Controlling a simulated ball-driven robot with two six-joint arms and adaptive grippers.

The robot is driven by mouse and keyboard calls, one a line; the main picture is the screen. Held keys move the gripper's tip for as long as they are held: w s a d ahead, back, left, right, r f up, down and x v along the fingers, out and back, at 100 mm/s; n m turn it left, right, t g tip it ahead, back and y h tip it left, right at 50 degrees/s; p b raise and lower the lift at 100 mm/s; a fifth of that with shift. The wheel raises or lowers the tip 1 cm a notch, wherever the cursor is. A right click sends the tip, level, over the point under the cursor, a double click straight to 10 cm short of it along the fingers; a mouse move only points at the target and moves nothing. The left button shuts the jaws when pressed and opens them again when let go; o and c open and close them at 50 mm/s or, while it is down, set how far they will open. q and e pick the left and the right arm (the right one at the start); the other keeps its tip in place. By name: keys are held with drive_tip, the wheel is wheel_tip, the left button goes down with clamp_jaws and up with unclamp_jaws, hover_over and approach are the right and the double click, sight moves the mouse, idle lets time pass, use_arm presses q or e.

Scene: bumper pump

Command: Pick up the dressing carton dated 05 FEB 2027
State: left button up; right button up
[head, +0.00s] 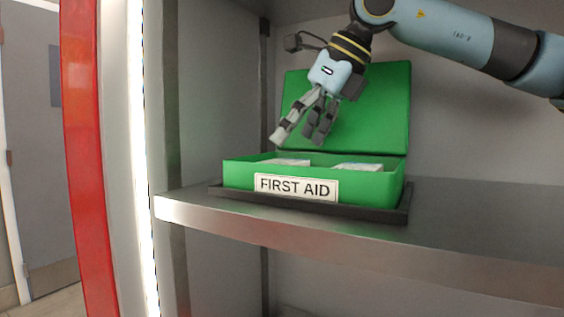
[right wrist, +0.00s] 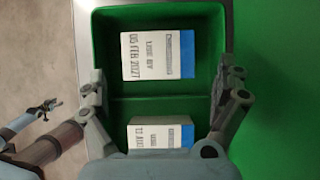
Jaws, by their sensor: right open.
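The carton dated 05 FEB 2027 (right wrist: 158,55) is white with a blue edge and lies in the upper compartment of the green box in the right wrist view. In the head view it appears to be the left carton (head: 291,162), mostly hidden by the box's front wall. My right gripper (head: 300,138) is open and empty above the box. In the right wrist view its fingers (right wrist: 162,95) are spread to either side, nearer the divider than the carton's middle. A small gripper, seemingly my left (right wrist: 52,106), is far off at the left; its state is unclear.
The green first aid box (head: 232,174) stands on a dark tray (head: 408,203) on a metal shelf (head: 470,255). Its lid (head: 385,110) stands open behind. A second carton (right wrist: 160,137), with another date, lies beyond the divider (right wrist: 150,107). A shelf wall is at left.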

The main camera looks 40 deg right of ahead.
sight(283, 161)
drive_tip(key=shift+w+f, duration=0.2)
drive_tip(key=shift+f, duration=0.15)
drive_tip(key=p+x, duration=0.3)
drive_tip(key=x, duration=0.1)
drive_tip(key=shift+a, duration=0.2)
drive_tip(key=shift+w+f, duration=0.25)
drive_tip(key=shift+f, duration=0.2)
use_arm(q)
drive_tip(key=r, duration=0.2)
drive_tip(key=w+r, duration=0.1)
drive_tip(key=r, duration=0.1)
drive_tip(key=shift+w+d, duration=0.1)
drive_tip(key=shift+w, duration=0.1)
use_arm(e)
drive_tip(key=c, duration=0.9)
